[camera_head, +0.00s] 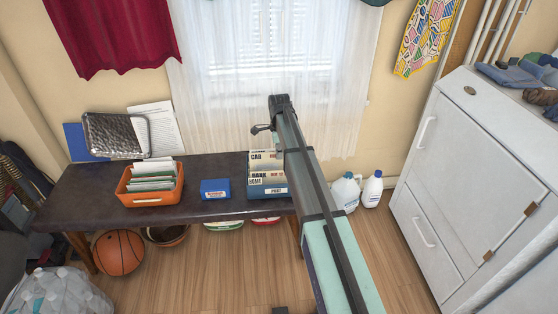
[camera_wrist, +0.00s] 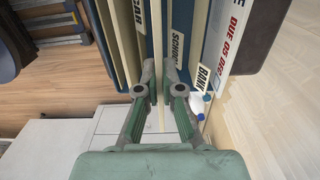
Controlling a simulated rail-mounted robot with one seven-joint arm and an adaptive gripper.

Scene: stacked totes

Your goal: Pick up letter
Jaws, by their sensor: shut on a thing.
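My gripper (camera_wrist: 160,78) is shut on the edge of a thin cream sheet (camera_wrist: 161,118) that stands upright between its fingers in the wrist view. I cannot tell whether this sheet is a letter or a divider. It stands among labelled cards in a blue file box (camera_head: 269,193), at the right end of the dark table in the head view. A white paper with red "DUE 05 DEC" print (camera_wrist: 236,42) stands to the right of the fingers in the wrist view. In the head view my arm covers the box's right side, and the fingertips are hard to make out.
A basketball (camera_head: 119,252) lies below. White bottles (camera_head: 345,192) stand right of the table. A white cabinet (camera_head: 455,170) is at right.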

